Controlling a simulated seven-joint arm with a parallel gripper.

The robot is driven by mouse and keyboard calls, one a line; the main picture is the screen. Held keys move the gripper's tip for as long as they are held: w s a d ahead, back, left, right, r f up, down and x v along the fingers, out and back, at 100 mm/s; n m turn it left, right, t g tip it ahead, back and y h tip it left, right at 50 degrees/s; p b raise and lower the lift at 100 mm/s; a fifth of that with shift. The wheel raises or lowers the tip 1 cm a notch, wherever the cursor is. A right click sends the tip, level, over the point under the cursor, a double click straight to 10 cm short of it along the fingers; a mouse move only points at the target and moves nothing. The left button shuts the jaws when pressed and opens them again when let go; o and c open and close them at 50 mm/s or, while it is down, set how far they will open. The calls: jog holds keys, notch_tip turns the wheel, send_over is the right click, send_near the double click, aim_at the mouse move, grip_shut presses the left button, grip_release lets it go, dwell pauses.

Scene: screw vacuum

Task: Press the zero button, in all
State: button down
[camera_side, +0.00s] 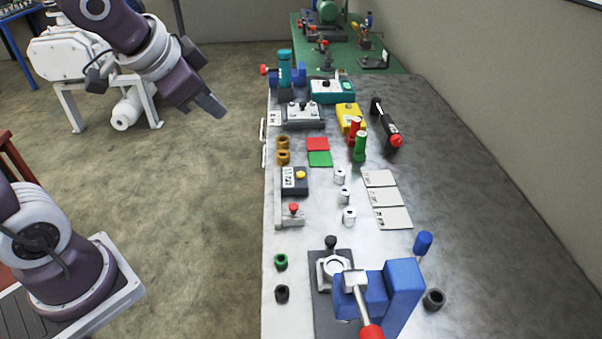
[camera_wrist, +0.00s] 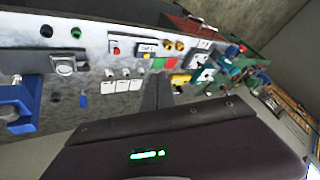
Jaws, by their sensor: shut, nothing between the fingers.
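A dark box (camera_side: 294,181) with a yellow button (camera_side: 300,175) and a white label stands at the left edge of the bench. Just in front of it is a grey bracket (camera_side: 289,219) with a red button (camera_side: 293,208). The lettering is too small to read, so I cannot tell which is the zero button. In the wrist view the dark box (camera_wrist: 147,48) and the red button (camera_wrist: 116,50) show near the top. My gripper (camera_side: 216,108) is shut and empty, in the air left of the bench, apart from both buttons.
White cylinders (camera_side: 345,195), red and green squares (camera_side: 318,151) and white cards (camera_side: 384,199) lie right of the buttons. A blue press (camera_side: 403,290) with a red-knobbed lever stands at the front. Taller bottles (camera_side: 360,146) stand farther back. The bench's right side is clear.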

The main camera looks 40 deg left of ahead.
jog(key=w+a+f+m+t, duration=0.1)
jog(key=w+f+m, duration=0.4)
jog(key=w, duration=0.7)
jog(key=m+h, duration=0.3)
send_over(298, 175)
notch_tip(298, 175, down, 9)
jog(key=shift+f+t, duration=0.1)
jog(key=shift+t, duration=0.3)
jog(key=shift+f, duration=4.4)
jog(key=shift+f, duration=0.4)
